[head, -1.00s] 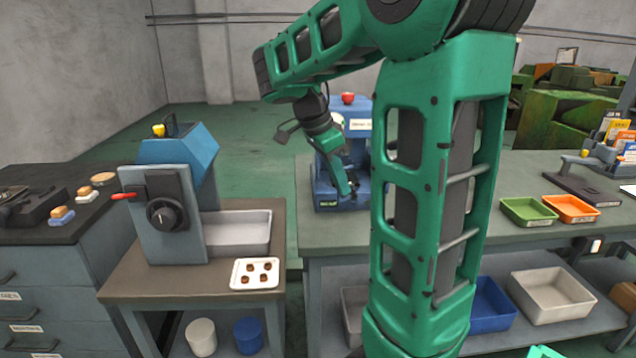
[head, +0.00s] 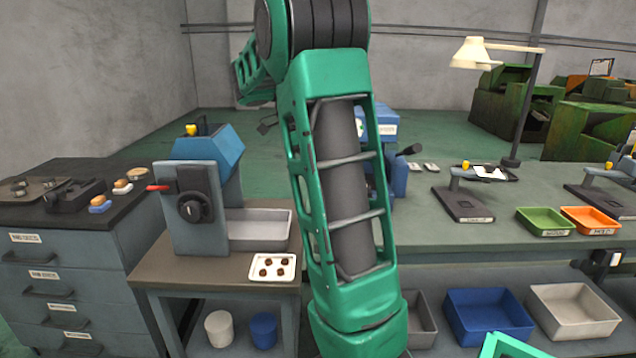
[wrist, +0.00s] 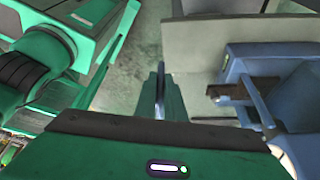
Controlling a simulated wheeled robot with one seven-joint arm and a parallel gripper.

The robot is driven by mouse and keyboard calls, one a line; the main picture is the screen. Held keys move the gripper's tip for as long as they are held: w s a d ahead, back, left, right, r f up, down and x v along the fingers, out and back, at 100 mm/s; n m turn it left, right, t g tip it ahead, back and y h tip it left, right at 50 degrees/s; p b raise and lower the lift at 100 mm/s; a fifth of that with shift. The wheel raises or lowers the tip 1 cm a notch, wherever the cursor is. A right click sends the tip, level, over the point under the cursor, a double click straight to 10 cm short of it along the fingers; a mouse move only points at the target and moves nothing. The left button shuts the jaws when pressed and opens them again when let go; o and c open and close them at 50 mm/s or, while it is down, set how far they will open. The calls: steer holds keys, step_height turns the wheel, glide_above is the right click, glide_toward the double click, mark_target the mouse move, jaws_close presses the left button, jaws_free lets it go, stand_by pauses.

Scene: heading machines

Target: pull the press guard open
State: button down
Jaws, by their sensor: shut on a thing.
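The blue press (head: 398,172) stands on the long bench and is largely hidden behind my green arm in the head view. A black-tipped lever (head: 408,151) juts from its right side. My gripper is hidden in the head view. In the wrist view my gripper (wrist: 160,80) is shut on a thin blue-grey upright piece, apparently part of the press guard (wrist: 160,92); most of that piece is covered by the fingers. A blue machine body (wrist: 240,70) with a brown bar shows to the right of the fingers. How far the guard stands open cannot be seen.
A blue-grey machine (head: 195,190) with a red-handled lever stands on a small table at left, with a white tray (head: 272,267) of brown pieces. Green (head: 545,222) and orange (head: 590,220) trays and a lamp (head: 480,52) are on the bench at right. Bins fill the lower shelf.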

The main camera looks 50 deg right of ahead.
steer(key=shift+w+d+r, duration=0.15)
steer(key=c, duration=1.9)
jaws_free()
steer(key=shift+o, duration=0.3)
steer(key=v, duration=1)
steer(key=shift+r, duration=0.25)
steer(key=shift+w, duration=0.1)
